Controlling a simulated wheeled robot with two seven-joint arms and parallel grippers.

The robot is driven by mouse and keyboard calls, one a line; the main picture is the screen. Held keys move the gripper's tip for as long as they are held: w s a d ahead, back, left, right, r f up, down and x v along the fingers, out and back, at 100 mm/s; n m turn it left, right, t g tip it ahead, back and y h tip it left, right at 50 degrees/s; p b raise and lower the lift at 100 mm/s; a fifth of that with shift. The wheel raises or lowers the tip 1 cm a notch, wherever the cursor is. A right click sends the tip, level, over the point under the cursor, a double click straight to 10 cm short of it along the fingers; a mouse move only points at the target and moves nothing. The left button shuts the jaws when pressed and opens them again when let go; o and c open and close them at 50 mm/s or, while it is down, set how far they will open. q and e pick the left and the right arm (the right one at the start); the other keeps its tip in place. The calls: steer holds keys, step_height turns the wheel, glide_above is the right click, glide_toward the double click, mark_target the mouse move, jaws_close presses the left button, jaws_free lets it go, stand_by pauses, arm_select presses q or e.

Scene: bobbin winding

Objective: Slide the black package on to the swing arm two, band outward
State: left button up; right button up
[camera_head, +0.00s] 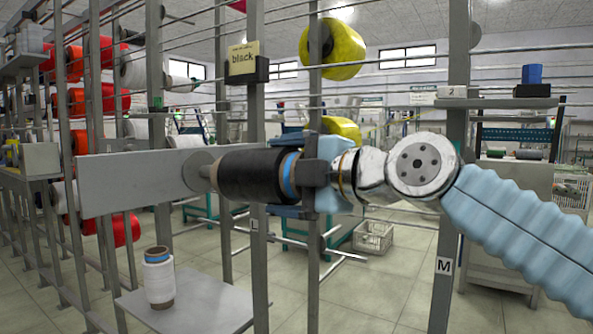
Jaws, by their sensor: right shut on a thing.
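The black package (252,174) lies sideways in the middle of the view. A blue band (290,175) circles its right end, on my gripper's side and away from the grey plate. My right gripper (296,174) is shut on the package at this banded end. A long flat grey plate (128,182) with a round disc (199,171) is at the package's left end; it looks like a swing arm, but no number shows on it. The package's plain end is close to the disc. I cannot tell whether a spindle is inside it. My left gripper is not in view.
A white thread spool (158,277) stands on a low shelf (195,305) below. A sign "black" (243,57) and a yellow package (332,48) are above. Upright posts and thin horizontal rods surround the package.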

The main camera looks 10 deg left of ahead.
steer(key=shift+w+a, duration=0.25)
steer(key=shift+a, duration=0.35)
steer(key=shift+s+p+x, duration=0.2)
steer(key=shift+p+x, duration=1.15)
steer(key=shift+x, duration=0.85)
steer(key=shift+a, duration=0.2)
steer(key=shift+f+b, duration=0.45)
steer(key=shift+b, duration=0.15)
steer(key=o, duration=0.8)
steer(key=shift+o, duration=0.2)
